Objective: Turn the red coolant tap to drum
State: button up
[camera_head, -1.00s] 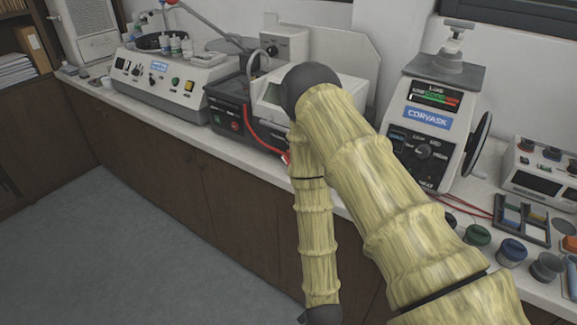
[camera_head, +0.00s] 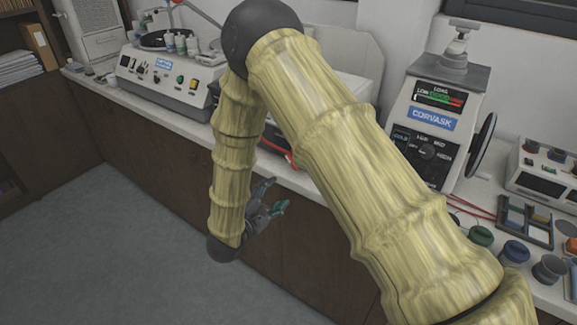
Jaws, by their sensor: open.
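My gripper (camera_head: 277,195) hangs in front of the bench's dark cabinet fronts, below the bench top. Its fingers are apart and point to the right, with nothing between them. I cannot make out the red coolant tap for certain. A small red spot (camera_head: 177,2) shows at the top edge of the picture, above the grinder-polisher (camera_head: 160,82), but its form is too small to tell. The dark machine right of the polisher is mostly hidden behind my arm. A bit of red hose (camera_head: 290,158) shows beside the arm. I see no drum clearly.
The press labelled CORVASK (camera_head: 432,118) stands on the bench right of my arm. Right of it are a parts tray (camera_head: 525,222), several coloured-lid jars and another control box (camera_head: 545,172). A bookshelf (camera_head: 25,85) stands at far left. The floor (camera_head: 110,245) is clear.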

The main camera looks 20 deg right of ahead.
notch_tip(320, 180, up, 4)
jog(key=a+n+h, duration=0.1)
jog(key=h, duration=0.1)
jog(key=shift+g, duration=0.4)
jog(key=p+x, duration=0.2)
jog(key=x, duration=0.8)
jog(key=shift+w, duration=0.35)
jog(key=c, duration=0.8)
